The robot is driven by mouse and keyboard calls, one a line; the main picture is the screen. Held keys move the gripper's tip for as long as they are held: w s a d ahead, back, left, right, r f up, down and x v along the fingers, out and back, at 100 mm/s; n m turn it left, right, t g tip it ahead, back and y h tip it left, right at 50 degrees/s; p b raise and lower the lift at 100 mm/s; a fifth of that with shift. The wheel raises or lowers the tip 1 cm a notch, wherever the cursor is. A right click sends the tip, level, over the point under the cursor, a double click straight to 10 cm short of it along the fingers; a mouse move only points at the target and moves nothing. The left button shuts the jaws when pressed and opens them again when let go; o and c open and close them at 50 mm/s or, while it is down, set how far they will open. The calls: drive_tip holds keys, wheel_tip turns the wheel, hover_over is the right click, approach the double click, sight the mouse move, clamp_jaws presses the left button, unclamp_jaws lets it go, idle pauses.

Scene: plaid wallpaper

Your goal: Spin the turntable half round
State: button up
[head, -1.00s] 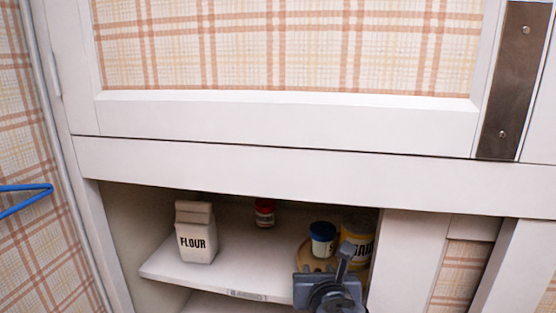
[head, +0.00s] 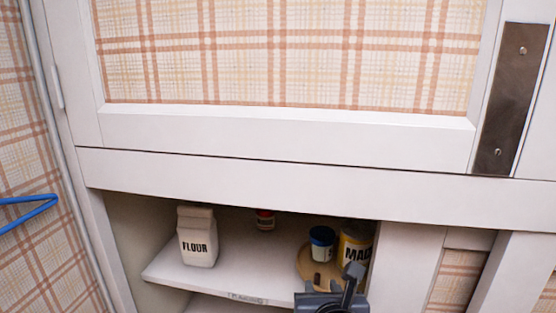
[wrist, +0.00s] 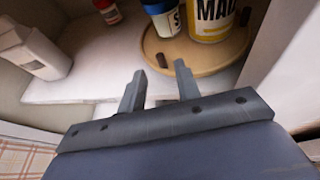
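The turntable is a round wooden disc (head: 305,262) at the right end of the shelf; it also shows in the wrist view (wrist: 212,60). On it stand a blue-and-white can (head: 321,243) and a yellow can (head: 354,246) with dark letters, partly cut off in the wrist view. My gripper (wrist: 160,70) is open and empty, just in front of the disc. Its right fingertip appears close to the front peg; contact cannot be told.
A flour carton (head: 198,238) stands on the shelf's left. A small red-capped jar (head: 265,219) is at the back. The white shelf (head: 225,272) between carton and turntable is clear. A white cabinet upright (head: 405,262) borders the turntable on the right; a rail (head: 270,185) runs above.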

sight(316, 276)
drive_tip(key=b+x, duration=0.2)
drive_tip(key=x, duration=0.5)
drive_tip(key=shift+w+a+f+b, duration=0.1)
drive_tip(key=shift+w+a+b, duration=0.05)
drive_tip(key=shift+b, duration=0.2)
drive_tip(key=shift+w+a, duration=0.45)
drive_tip(key=shift+w, duration=0.05)
drive_tip(key=shift+s, duration=0.15)
